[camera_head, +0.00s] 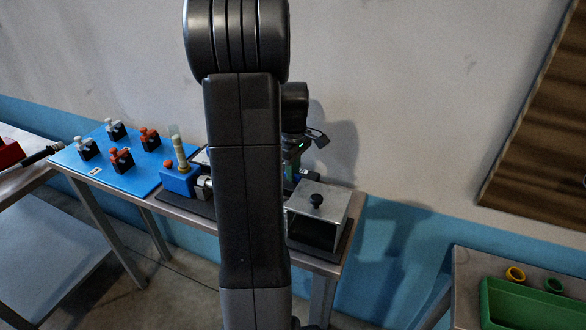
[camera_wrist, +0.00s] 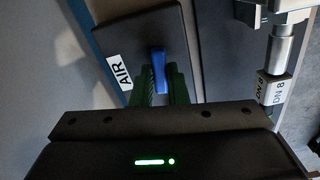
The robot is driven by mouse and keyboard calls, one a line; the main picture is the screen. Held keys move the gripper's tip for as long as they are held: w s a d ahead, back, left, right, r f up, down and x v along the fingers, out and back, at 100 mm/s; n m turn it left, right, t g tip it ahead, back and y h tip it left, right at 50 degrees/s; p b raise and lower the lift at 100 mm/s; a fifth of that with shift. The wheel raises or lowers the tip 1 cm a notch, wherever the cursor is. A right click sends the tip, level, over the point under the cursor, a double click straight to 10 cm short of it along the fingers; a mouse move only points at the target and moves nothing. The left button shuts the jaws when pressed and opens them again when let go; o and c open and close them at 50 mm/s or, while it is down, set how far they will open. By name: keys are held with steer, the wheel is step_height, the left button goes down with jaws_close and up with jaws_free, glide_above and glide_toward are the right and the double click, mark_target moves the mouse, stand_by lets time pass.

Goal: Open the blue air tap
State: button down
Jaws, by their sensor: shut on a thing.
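The blue air tap (camera_wrist: 158,58) shows in the wrist view as a narrow blue lever in front of a dark plate, beside a white label reading AIR (camera_wrist: 120,72). My gripper (camera_wrist: 161,84) has its two green fingers on either side of the lever and is shut on it. The lever stands roughly upright in the wrist picture. Its lower part is hidden between the fingers and by the gripper body. In the head view my arm covers most of this area.
A blue board (camera_head: 131,176) with several dark blocks lies on the bench's left. A green crate (camera_head: 535,305) is at lower right. In the wrist view, a metal fitting (camera_wrist: 277,88) marked DN 8 is right of the tap.

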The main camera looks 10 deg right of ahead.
steer(key=m+p, duration=0.1)
steer(key=m, duration=0.3)
steer(key=shift+r+m, duration=0.1)
steer(key=shift+m, duration=0.2)
steer(key=m, duration=0.3)
steer(key=shift+m, duration=0.3)
steer(key=m+p, duration=0.1)
steer(key=m, duration=0.3)
steer(key=shift+m, duration=1.8)
steer(key=c, duration=1.4)
jaws_free()
steer(key=shift+c, duration=0.2)
step_height(320, 180, up, 14)
